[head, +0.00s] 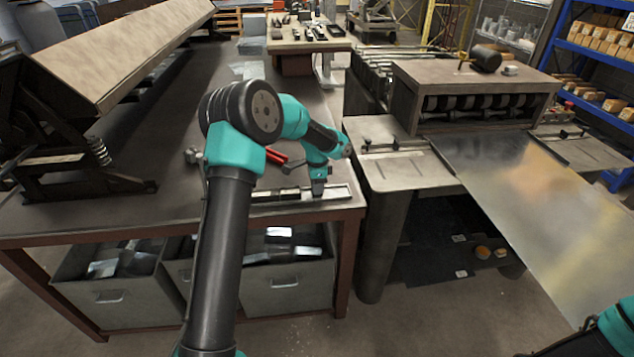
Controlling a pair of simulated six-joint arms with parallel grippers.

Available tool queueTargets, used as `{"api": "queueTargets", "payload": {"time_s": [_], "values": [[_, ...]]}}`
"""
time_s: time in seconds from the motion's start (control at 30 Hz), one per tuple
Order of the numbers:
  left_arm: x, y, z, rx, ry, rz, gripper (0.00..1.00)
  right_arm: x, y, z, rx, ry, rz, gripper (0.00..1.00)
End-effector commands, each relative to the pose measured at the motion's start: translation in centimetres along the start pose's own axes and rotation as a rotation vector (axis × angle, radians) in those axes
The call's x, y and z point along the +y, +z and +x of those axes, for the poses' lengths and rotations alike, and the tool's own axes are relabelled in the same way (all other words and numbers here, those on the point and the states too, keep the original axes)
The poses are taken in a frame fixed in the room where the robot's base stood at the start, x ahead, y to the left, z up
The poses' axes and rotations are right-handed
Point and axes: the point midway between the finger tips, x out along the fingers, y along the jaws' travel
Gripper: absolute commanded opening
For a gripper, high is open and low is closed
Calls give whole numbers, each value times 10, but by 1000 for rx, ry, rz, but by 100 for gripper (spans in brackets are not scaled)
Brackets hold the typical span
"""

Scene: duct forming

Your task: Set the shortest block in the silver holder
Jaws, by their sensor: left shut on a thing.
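My left gripper (318,190) points down at the front right of the workbench, over a long, shallow silver holder (341,192). It is shut on a small block that I can barely make out between the fingers. I cannot tell whether the block touches the holder. A dark piece (289,194) shows in the holder's strip, left of the gripper. The blocks are too small here to compare their heights. Of my right arm only a teal part shows at the bottom right corner; its gripper is out of view.
Red-handled snips (277,157) and a metal tool (193,156) lie behind the holder on the workbench (150,212). A large bending brake (120,55) stands at the left. A roller machine (470,95) with a metal sheet (545,215) stands at the right. Grey bins (115,305) sit below.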

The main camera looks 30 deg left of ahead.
Motion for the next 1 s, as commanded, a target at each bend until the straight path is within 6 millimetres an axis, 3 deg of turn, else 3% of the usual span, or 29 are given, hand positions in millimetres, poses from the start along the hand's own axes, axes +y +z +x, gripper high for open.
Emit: {"api": "queueTargets", "payload": {"time_s": [0.37,0.4,0.7,1.0], "values": [[0,0,0,0,0,0,0,0,0,0,0,0,0,43],[0,0,0,0,0,0,40,0,0,0,0,0,0,43],[0,0,0,0,0,0,67,0,0,0,0,0,0,43],[0,0,-2,0,0,0,67,0,0,0,0,0,0,43]]}}
